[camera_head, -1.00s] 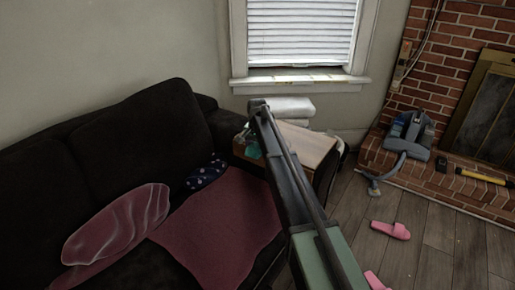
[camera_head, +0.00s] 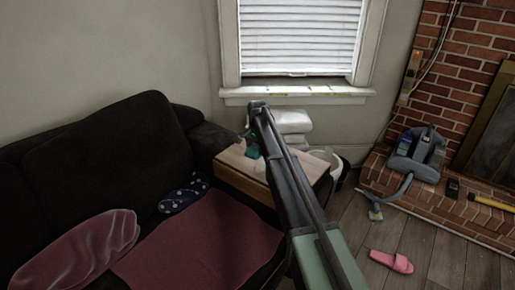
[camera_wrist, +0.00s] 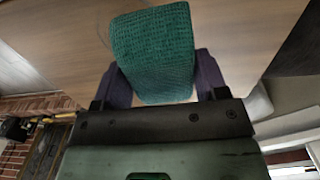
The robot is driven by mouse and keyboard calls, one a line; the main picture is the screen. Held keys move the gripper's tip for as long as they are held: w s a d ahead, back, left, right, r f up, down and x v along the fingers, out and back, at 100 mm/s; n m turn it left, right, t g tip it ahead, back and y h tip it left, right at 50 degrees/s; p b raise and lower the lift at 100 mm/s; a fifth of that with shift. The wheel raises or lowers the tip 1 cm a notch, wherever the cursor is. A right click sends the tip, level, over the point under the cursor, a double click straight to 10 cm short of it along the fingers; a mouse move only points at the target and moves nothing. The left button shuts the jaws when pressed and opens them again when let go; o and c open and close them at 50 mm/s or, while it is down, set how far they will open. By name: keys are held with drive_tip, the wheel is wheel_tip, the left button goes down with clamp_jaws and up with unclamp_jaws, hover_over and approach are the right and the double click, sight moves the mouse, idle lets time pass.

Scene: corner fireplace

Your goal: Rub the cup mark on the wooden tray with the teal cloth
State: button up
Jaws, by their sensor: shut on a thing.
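The wooden tray (camera_head: 232,164) sits at the end of the dark sofa, below the window, partly hidden behind my arm. Its brown surface fills the top of the wrist view (camera_wrist: 235,45). My gripper (camera_wrist: 153,70) is shut on the teal cloth (camera_wrist: 152,45), which sticks out between the two dark fingers as a thick folded pad. The cloth also shows in the head view (camera_head: 252,151), just left of my arm, over the tray. I cannot tell whether it touches the wood. A faint curved line on the wood, left of the cloth, may be the cup mark (camera_wrist: 38,72).
A white folded stack (camera_head: 293,122) stands behind the tray, and a white bin (camera_head: 328,160) to its right. The sofa (camera_head: 95,160) lies left with a spotted cushion (camera_head: 184,193).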

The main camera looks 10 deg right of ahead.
sight(258, 165)
wheel_tip(258, 165, down, 7)
drive_tip(key=b, duration=0.5)
drive_tip(key=shift+d+r+b, duration=0.1)
drive_tip(key=shift+r+b, duration=0.1)
drive_tip(key=shift+b, duration=0.2)
drive_tip(key=shift+s+d+r, duration=0.35)
drive_tip(key=shift+s+d, duration=0.2)
drive_tip(key=shift+s, duration=0.1)
drive_tip(key=shift+s+d, duration=2)
drive_tip(key=shift+s, duration=0.25)
drive_tip(key=shift+w, duration=0.15)
drive_tip(key=shift+w+a, duration=1.3)
drive_tip(key=shift+w, duration=0.15)
drive_tip(key=shift+w+a, duration=1.25)
drive_tip(key=shift+w, duration=0.15)
drive_tip(key=shift+s+d, duration=1.35)
drive_tip(key=shift+s, duration=0.2)
drive_tip(key=shift+s+d, duration=1.35)
drive_tip(key=shift+s, duration=0.2)
drive_tip(key=shift+w+a, duration=1.3)
drive_tip(key=shift+w, duration=0.25)
drive_tip(key=shift+w+a, duration=1.25)
drive_tip(key=shift+w, duration=0.25)
wheel_tip(258, 165, up, 3)
drive_tip(key=p, duration=0.3)
drive_tip(key=shift+a+p, duration=0.15)
drive_tip(key=shift+p, duration=0.2)
wheel_tip(258, 165, up, 4)
drive_tip(key=p, duration=0.4)
drive_tip(key=shift+r, duration=0.25)
